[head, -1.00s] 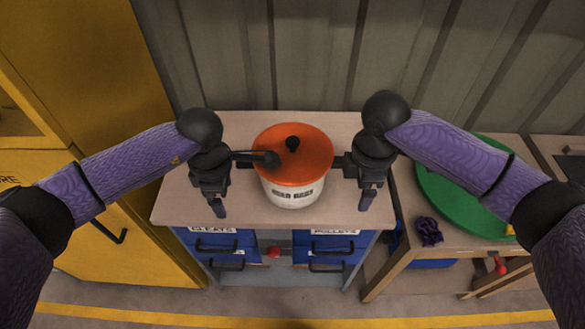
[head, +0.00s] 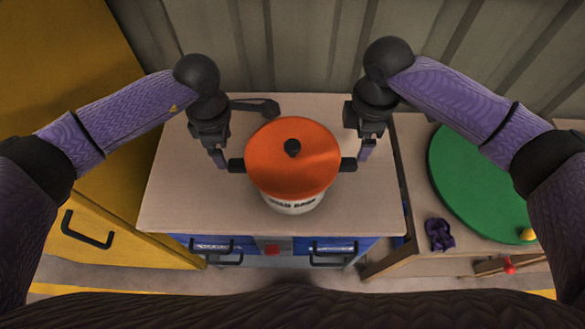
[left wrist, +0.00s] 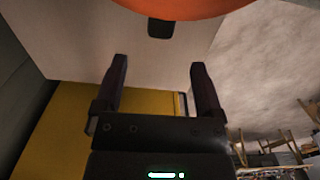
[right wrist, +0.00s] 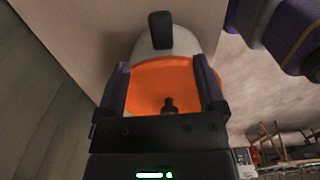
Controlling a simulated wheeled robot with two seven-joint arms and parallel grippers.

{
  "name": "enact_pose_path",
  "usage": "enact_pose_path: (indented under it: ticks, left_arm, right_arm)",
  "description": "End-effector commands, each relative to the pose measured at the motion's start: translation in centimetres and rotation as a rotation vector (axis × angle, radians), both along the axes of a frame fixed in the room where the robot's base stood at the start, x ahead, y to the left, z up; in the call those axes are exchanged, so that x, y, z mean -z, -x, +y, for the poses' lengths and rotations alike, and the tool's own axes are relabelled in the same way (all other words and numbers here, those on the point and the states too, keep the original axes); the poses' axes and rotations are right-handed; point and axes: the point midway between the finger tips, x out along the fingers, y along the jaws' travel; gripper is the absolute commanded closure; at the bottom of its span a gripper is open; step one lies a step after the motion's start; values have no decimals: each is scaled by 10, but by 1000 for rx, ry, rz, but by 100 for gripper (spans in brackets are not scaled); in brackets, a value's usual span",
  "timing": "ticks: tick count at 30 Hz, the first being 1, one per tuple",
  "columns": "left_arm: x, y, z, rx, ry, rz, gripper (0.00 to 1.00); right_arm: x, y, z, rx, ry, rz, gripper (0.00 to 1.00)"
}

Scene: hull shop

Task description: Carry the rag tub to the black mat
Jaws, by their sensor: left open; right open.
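The rag tub (head: 292,165) is white with an orange lid, a black knob and a black handle on each side. It stands upright on the pale bench top. My left gripper (head: 219,160) is open beside the left handle (head: 237,165); in the left wrist view that handle (left wrist: 159,28) lies ahead of the fingers, not between them. My right gripper (head: 366,152) is open close to the right handle (head: 348,164); in the right wrist view this handle (right wrist: 160,33) lies beyond the open fingers. I cannot make out a black mat in any view.
The bench (head: 180,205) has blue drawers below. A yellow cabinet (head: 90,180) stands at left and a corrugated wall (head: 290,50) behind. At right, a lower table holds a green disc (head: 475,180), a yellow ball (head: 527,233) and a purple cloth (head: 439,234).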

Motion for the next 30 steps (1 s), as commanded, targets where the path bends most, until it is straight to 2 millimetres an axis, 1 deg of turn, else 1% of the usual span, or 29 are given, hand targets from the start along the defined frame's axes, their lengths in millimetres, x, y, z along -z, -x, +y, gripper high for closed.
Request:
enact_pose_path:
  ticks: [4,9,12,15,18,21,28,29,30]
  left_arm:
    - [21,1,0,-2,-1,4,12]
    - [55,1,0,-1,-1,5,12]
    - [72,1,0,-1,0,3,12]
    - [85,0,-1,-1,0,2,12]
    - [93,0,0,-1,-1,1,12]
    - [96,0,0,1,-1,0,12]
    - [97,0,0,1,-1,0,12]
    - [97,0,0,1,-1,0,14]
    - [97,0,0,1,-1,0,22]
  right_arm:
    - [20,1,0,1,1,4,12]
    - [55,1,0,1,2,5,12]
    - [72,1,0,2,3,3,12]
    - [85,1,0,2,0,3,12]
    - [93,0,0,1,1,2,12]
    - [96,0,0,0,1,1,12]
    - [97,0,0,0,1,1,12]
    - [97,0,0,0,1,1,14]
    - [97,0,0,0,1,1,22]
